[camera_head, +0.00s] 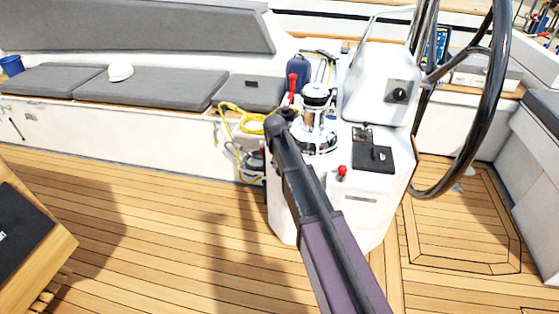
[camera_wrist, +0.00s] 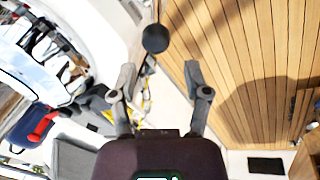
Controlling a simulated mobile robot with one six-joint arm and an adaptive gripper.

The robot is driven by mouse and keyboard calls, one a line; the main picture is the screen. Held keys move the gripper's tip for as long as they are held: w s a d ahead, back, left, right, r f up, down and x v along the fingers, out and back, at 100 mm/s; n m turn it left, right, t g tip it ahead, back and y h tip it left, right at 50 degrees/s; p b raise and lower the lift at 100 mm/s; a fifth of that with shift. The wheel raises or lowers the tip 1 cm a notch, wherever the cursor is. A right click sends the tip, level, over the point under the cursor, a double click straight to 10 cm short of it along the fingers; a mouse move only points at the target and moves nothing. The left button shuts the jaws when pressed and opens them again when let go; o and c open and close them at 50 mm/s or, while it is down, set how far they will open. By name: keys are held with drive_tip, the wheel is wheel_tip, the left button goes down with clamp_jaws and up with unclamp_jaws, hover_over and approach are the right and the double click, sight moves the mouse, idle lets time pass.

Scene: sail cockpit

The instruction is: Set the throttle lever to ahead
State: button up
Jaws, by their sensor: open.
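A round black knob (camera_wrist: 155,38) on a thin dark stem shows in the wrist view. It looks like the throttle lever's knob, but its base and setting cannot be made out. My gripper (camera_wrist: 159,72) is open, with a finger on each side of the line to the knob. The knob appears just beyond the fingertips, and I see no contact. In the head view my arm reaches up to the left side of the white pedestal (camera_head: 290,222). A dark round shape (camera_head: 274,125) at its far end may be the same knob. The arm hides part of the pedestal.
On the pedestal are a chrome winch (camera_head: 318,125), a red-knobbed control (camera_head: 342,171) and a black panel (camera_head: 373,157). A steering wheel (camera_head: 494,82) stands right. Yellow rope (camera_head: 235,112) hangs by the bench. The teak deck (camera_head: 150,220) is mostly clear left of the pedestal.

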drive_tip(key=shift+p+v, duration=2.2)
drive_tip(key=shift+v, duration=0.25)
drive_tip(key=s+d+r+m+g+p, duration=0.1)
drive_tip(key=s+d+m+p, duration=0.1)
drive_tip(key=s, duration=0.7)
drive_tip(key=s+d+r+m+p, duration=0.2)
drive_tip(key=s+d+m, duration=0.2)
drive_tip(key=s, duration=0.5)
drive_tip(key=s+d+r+m+g+y+p, duration=0.1)
drive_tip(key=s+d+r+m+p, duration=0.1)
drive_tip(key=s+d, duration=0.5)
drive_tip(key=shift+s+r+m+g, duration=0.3)
drive_tip(key=shift+s+m, duration=0.1)
drive_tip(key=shift+s, duration=0.55)
